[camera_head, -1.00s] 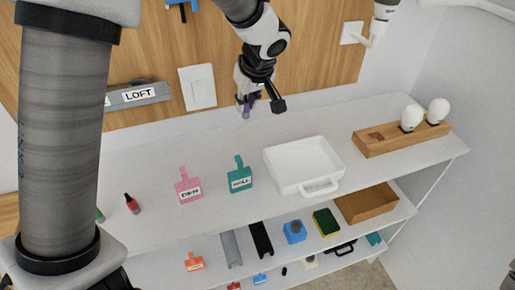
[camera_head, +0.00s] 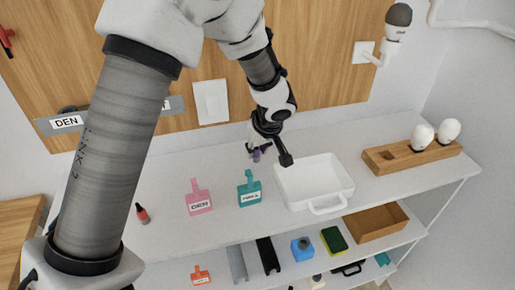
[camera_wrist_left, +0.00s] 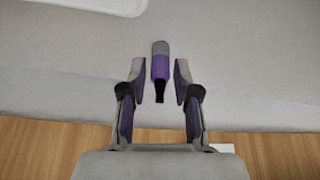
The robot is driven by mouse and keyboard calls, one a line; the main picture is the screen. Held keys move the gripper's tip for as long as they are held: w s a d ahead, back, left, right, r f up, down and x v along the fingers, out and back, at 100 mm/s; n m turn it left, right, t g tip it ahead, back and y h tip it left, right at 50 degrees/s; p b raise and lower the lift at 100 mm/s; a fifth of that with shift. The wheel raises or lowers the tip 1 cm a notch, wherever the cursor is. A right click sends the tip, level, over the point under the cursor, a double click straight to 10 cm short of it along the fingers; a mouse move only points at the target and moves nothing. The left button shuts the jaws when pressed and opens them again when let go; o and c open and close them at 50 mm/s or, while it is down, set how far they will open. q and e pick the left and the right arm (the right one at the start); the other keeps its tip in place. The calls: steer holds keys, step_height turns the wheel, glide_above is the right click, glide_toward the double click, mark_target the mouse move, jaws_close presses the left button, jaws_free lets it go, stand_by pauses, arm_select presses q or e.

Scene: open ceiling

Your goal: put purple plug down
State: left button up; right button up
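In the left wrist view the plug (camera_wrist_left: 160,66) has a grey end, a purple middle and a narrow black tip. My left gripper (camera_head: 269,155) is open around it, and the wrist view shows the fingers (camera_wrist_left: 161,78) with a gap on each side of the plug. The plug appears to rest on the shelf top; the gripper partly hides it in the head view. My right gripper is in neither view.
A white tray (camera_head: 314,186) stands just right of the gripper. Teal (camera_head: 249,190) and pink (camera_head: 200,199) tags lie in front. A wooden holder (camera_head: 390,159) with white bulbs is at the right. The shelf top left of the gripper is mostly clear.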

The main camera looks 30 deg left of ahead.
arm_select(q)
steer(key=shift+r, duration=0.1)
steer(key=shift+r+p, duration=0.3)
steer(key=shift+r, duration=0.1)
steer(key=v, duration=1.1)
steer(key=shift+d, duration=0.2)
steer(key=shift+s+r, duration=0.1)
steer(key=shift+r, duration=0.1)
